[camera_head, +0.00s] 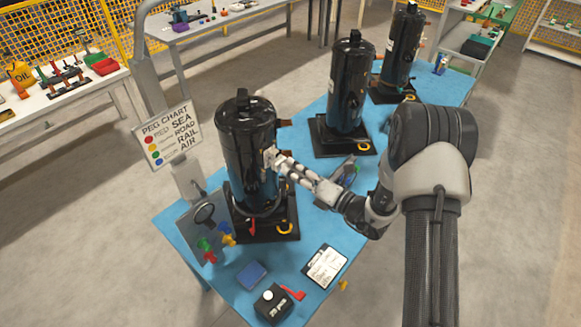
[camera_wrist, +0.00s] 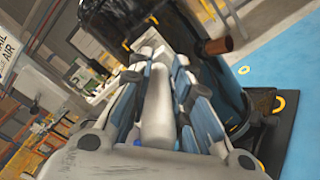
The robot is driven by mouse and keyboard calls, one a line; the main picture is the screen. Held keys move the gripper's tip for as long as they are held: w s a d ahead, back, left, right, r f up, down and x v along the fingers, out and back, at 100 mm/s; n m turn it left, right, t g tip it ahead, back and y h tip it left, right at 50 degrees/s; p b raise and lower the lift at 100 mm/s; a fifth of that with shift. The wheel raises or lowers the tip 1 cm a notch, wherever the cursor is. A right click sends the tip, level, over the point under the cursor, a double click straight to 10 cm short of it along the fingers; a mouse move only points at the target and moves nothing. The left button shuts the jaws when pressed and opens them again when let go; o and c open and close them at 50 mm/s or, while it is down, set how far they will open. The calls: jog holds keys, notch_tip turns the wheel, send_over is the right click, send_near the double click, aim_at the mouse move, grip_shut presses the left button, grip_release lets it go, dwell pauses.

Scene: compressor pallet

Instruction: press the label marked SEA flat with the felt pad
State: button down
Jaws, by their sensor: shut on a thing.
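The nearest black compressor (camera_head: 243,140) stands upright on its black base on the blue table. My gripper (camera_head: 277,163) reaches in from the right, with its fingertips at the compressor's right side. In the wrist view the blue-grey fingers (camera_wrist: 160,85) are shut on a pale, rounded piece (camera_wrist: 157,115), which I take for the felt pad. Its far end points at the dark shell; I cannot tell whether it touches. A small whitish patch shows at the fingertips in the head view. I cannot read a SEA label on the compressor.
Two more compressors (camera_head: 348,90) (camera_head: 402,48) stand farther back. A peg chart (camera_head: 167,135) listing SEA, ROAD, RAIL and AIR stands left.

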jog(key=shift+s+d, duration=0.45)
jog(key=shift+d, duration=0.15)
jog(key=shift+a, duration=0.1)
jog(key=shift+w+a+f+b, duration=0.8)
jog(key=shift+a+f, duration=0.1)
jog(key=shift+f, duration=0.1)
jog(key=shift+a, duration=0.1)
jog(key=shift+w+a, duration=0.3)
jog(key=shift+a, duration=0.05)
dwell(0.4)
jog(key=shift+d, duration=0.1)
jog(key=shift+v, duration=1.65)
